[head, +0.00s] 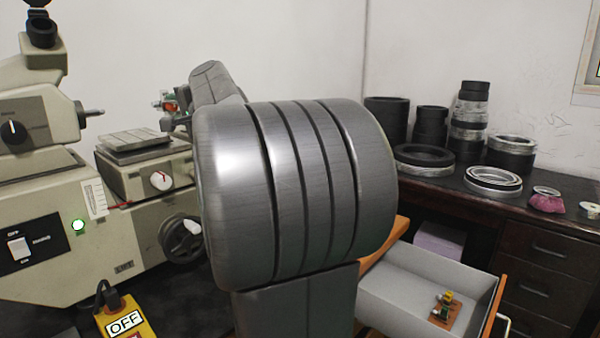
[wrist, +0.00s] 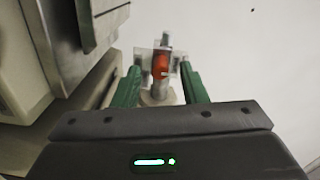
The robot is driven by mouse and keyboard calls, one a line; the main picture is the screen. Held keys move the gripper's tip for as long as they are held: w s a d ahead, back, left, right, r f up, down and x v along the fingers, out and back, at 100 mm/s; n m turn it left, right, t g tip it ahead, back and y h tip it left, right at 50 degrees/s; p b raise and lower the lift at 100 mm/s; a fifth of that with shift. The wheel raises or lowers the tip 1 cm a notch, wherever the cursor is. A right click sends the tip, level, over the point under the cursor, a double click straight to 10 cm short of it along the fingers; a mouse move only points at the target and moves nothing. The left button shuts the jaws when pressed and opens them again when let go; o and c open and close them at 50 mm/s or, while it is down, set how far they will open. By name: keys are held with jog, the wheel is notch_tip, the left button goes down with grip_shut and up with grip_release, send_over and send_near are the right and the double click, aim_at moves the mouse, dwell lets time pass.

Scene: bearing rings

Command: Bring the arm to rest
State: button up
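My arm (head: 300,190) fills the middle of the head view, with a large grey ribbed joint raised in front of the scene. In the wrist view my gripper (wrist: 160,82) shows two green fingers standing apart. A small orange-red part with a clear plate (wrist: 160,66) appears between and beyond the fingertips, and I see no finger closed on it. In the head view the gripper is mostly hidden behind the arm; I cannot make out its fingers clearly there.
A beige machine (head: 80,230) stands close on the left. A dark desk (head: 560,220) on the right carries several bearing rings (head: 492,180). Below it an open grey drawer (head: 400,290) with an orange front holds a small part (head: 445,310). A yellow OFF switch box (head: 125,318) is at the lower left.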

jog(key=b+v, duration=0.1)
jog(key=v, duration=1.3)
jog(key=p+x, duration=0.1)
jog(key=x, duration=1.3)
jog(key=shift+w+a+r, duration=0.1)
jog(key=shift+a, duration=0.05)
jog(key=m+p, duration=0.2)
jog(key=p, duration=0.1)
jog(key=shift+d+r+m, duration=0.15)
jog(key=shift+d+m, duration=0.05)
jog(key=shift+m, duration=0.2)
jog(key=shift+m+p, duration=0.8)
jog(key=shift+p, duration=0.25)
jog(key=m+p, duration=1.1)
jog(key=p, duration=0.1)
jog(key=shift+f+m+p, duration=0.25)
jog(key=shift+m+p, duration=0.85)
jog(key=shift+p, duration=0.15)
jog(key=shift+y, duration=0.3)
